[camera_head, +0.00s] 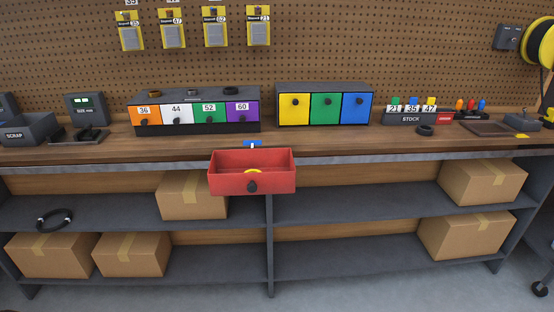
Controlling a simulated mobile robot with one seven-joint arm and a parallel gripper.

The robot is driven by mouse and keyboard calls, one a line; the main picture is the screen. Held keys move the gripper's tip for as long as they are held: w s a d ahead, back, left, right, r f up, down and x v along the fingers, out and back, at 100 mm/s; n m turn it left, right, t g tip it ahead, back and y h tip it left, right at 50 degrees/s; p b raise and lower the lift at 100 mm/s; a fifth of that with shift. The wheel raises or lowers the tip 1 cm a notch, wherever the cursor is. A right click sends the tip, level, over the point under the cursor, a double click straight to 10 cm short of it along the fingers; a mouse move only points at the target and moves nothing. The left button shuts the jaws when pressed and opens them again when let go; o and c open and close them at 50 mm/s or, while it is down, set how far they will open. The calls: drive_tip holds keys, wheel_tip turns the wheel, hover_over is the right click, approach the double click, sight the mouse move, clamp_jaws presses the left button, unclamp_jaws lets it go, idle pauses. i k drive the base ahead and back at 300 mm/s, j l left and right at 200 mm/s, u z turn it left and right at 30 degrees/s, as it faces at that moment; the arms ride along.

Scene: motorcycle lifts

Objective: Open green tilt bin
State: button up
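The green tilt bin (326,108) is the middle front of a grey three-bin unit (322,87) on the bench, between a yellow bin (294,109) and a blue bin (357,108). Its face looks upright and flush with its neighbours, so it looks shut. A dark round knob (327,101) sits on its upper part. Another green front (209,114), marked 52, is in the numbered unit to the left. My gripper is not in view.
A red open-topped box (252,183) with a dark knob juts out at the bench's front edge, holding something yellow. A small blue item (252,143) lies behind it. The wooden bench top (350,140) in front of the three-bin unit is mostly clear.

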sight(324, 108)
drive_tip(key=i, duration=0.5)
drive_tip(key=i+j+z, duration=0.1)
drive_tip(key=i, duration=0.45)
